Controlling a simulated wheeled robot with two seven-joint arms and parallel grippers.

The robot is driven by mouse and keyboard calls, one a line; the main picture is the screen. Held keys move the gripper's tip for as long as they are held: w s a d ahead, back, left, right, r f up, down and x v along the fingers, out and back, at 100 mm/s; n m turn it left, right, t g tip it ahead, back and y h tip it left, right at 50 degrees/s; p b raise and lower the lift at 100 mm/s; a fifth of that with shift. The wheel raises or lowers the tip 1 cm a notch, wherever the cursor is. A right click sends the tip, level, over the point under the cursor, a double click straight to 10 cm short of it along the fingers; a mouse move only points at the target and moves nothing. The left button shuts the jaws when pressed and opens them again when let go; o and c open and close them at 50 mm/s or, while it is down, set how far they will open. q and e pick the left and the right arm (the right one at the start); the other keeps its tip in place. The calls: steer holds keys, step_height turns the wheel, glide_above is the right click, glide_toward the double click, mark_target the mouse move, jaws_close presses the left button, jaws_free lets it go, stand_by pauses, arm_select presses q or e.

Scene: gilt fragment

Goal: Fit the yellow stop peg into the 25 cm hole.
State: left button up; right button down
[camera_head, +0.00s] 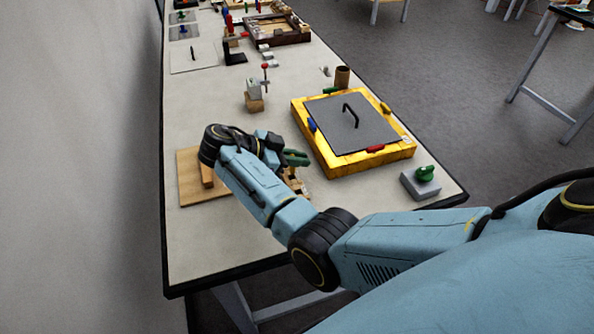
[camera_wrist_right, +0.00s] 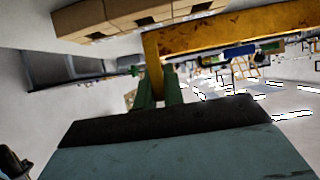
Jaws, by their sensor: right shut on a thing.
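My right gripper (camera_head: 297,158) has green fingers and is low over the table, between the tan board and the yellow frame. In the right wrist view its fingertips (camera_wrist_right: 160,88) are close together, with a narrow yellow upright piece (camera_wrist_right: 153,66) at them. This looks like the yellow stop peg, though its edges blend with the yellow behind. A tan wooden rail with dark square holes (camera_wrist_right: 130,15) crosses the top of that view, apart from the fingertips. No hole marking is readable. In the head view the arm partly hides the wooden pieces (camera_head: 301,187) below the gripper. My left gripper is not in view.
A yellow frame (camera_head: 349,164) with a grey handled lid (camera_head: 352,125) lies right of the gripper. A tan board (camera_head: 190,190) lies left. A grey block with a green knob (camera_head: 424,180) sits near the right edge. The front left tabletop is clear.

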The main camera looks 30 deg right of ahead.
mark_target(298, 175)
steer(key=shift+f+b, duration=0.3)
steer(key=shift+f, duration=1.45)
steer(key=shift+f, duration=0.1)
steer(key=shift+f, duration=0.15)
steer(key=c, duration=1.5)
jaws_free()
steer(key=shift+r, duration=0.2)
steer(key=b+v, duration=0.1)
steer(key=v, duration=0.6)
steer(key=shift+a+r, duration=0.15)
steer(key=shift+a, duration=0.15)
